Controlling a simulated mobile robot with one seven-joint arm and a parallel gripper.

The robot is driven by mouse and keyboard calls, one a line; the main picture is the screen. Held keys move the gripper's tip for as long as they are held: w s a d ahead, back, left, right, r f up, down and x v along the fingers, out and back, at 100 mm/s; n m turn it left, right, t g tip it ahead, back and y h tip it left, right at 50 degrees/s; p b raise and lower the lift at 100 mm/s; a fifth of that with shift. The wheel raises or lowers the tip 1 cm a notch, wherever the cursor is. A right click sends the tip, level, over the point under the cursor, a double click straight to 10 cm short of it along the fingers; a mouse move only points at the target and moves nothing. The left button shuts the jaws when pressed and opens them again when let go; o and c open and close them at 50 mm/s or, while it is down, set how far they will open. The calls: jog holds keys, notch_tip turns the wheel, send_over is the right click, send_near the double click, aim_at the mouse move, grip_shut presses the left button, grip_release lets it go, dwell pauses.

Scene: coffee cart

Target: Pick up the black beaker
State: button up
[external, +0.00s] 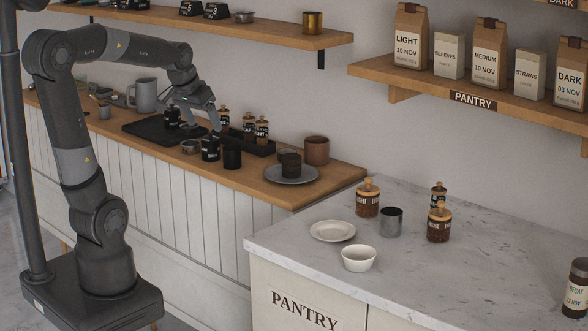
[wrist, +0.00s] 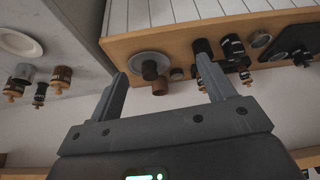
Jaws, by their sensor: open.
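The black beaker (external: 232,156) is a plain dark cylinder standing upright near the front edge of the wooden counter. A labelled black jar (external: 210,148) stands just left of it. In the wrist view, which looks upside down, the beaker (wrist: 203,48) shows near the counter edge, beside the right finger's tip and partly covered by it. My gripper (external: 192,118) is above the counter, to the left of the beaker in the external view. Its two fingers (wrist: 162,74) are spread apart with nothing held between them.
A grey plate (external: 310,177) with a dark brown cup (external: 290,166) lies right of the beaker. A terracotta cup (external: 316,151) and a dark crate (external: 263,149) with labelled bottles stand behind. A black tray (external: 146,130) is at left. The marble counter (external: 300,263) holds several dishes and jars.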

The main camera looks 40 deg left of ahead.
jog(key=w+a+f+n, duration=0.1)
jog(key=w+a+f, duration=0.15)
jog(key=w, duration=0.25)
jog(key=w+a+f, duration=0.2)
jog(key=w+a, duration=0.1)
jog(key=w, duration=0.3)
send_near(232, 155)
jog(key=w+a, duration=0.1)
jog(key=w, duration=0.1)
jog(key=shift+n+g+y, duration=0.3)
jog(key=shift+n+g, duration=0.1)
jog(key=x, duration=1.1)
jog(key=shift+a, duration=0.2)
jog(key=c, duration=1.1)
